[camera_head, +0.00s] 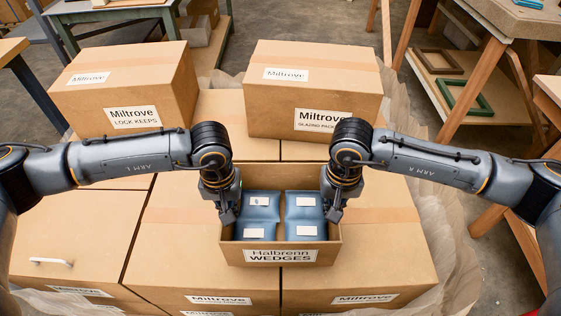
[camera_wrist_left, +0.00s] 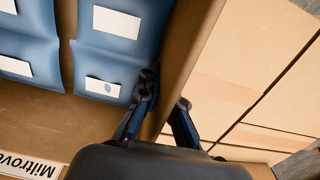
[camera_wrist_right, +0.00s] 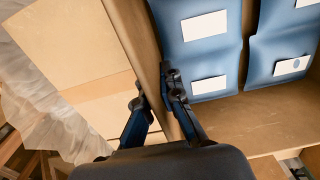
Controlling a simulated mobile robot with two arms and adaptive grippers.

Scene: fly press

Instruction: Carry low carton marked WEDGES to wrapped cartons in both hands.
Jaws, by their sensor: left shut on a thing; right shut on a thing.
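The low open carton marked WEDGES (camera_head: 330,252) is at the front middle of the head view, level and over the wrapped cartons (camera_head: 390,235). Several blue packs (camera_head: 304,213) with white labels lie in it. My left gripper (camera_head: 228,212) is shut on its left wall, one finger inside and one outside, as the left wrist view (camera_wrist_left: 167,100) shows. My right gripper (camera_head: 333,212) is shut on its right wall in the same way, also seen in the right wrist view (camera_wrist_right: 155,92). I cannot tell whether the carton's base touches the cartons below.
Two taller cartons stand behind it, LOCK KEEPS (camera_head: 90,105) at left and one marked GLAZING (camera_head: 355,95) at right. Loose clear wrap (camera_head: 455,240) hangs at the right edge. A wooden bench with frames (camera_head: 465,95) stands at back right. Carton tops beside the WEDGES carton are bare.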

